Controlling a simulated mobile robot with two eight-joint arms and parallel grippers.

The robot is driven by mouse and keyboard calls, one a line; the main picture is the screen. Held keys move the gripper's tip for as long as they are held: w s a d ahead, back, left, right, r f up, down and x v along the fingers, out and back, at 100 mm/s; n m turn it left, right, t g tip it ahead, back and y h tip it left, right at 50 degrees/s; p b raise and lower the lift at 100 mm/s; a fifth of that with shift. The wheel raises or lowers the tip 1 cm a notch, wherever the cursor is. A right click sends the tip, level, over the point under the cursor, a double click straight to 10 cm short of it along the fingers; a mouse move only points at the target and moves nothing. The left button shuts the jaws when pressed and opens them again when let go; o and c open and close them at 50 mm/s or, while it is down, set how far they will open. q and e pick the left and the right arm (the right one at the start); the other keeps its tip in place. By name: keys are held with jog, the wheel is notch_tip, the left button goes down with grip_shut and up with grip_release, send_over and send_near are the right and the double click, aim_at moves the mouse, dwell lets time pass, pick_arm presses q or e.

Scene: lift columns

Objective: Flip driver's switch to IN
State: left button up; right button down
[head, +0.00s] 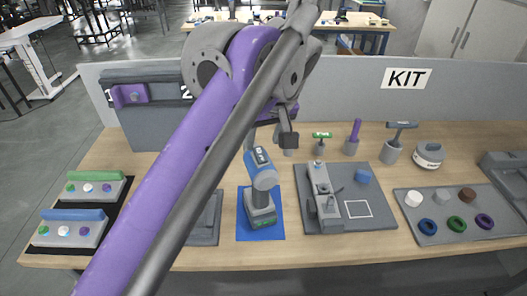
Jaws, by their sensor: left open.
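The driver (264,182) is a blue and grey power tool. It stands upright on its battery base on a blue mat (246,233) at the middle of the table. Its switch is too small to make out, so its position cannot be told. My left gripper (268,141) is open just above the driver's head, one finger on each side in the picture. Whether it touches the driver cannot be told. My left arm crosses the view from the lower left and hides part of the table. My right gripper is not in view.
Right of the driver is a grey board (381,206) with a clamp-like fixture (322,195). Further right, a tray (403,229) holds caps and rings. Several tools stand at the back before a grey panel (345,88) marked KIT. Two switch-like blocks lie at the left.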

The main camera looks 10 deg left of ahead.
aim_at(260, 154)
pick_arm(q)
jog(key=x, duration=0.5)
jog(key=shift+f+b, duration=0.2)
jog(key=shift+b, duration=0.1)
grip_shut()
jog(key=shift+w, duration=0.1)
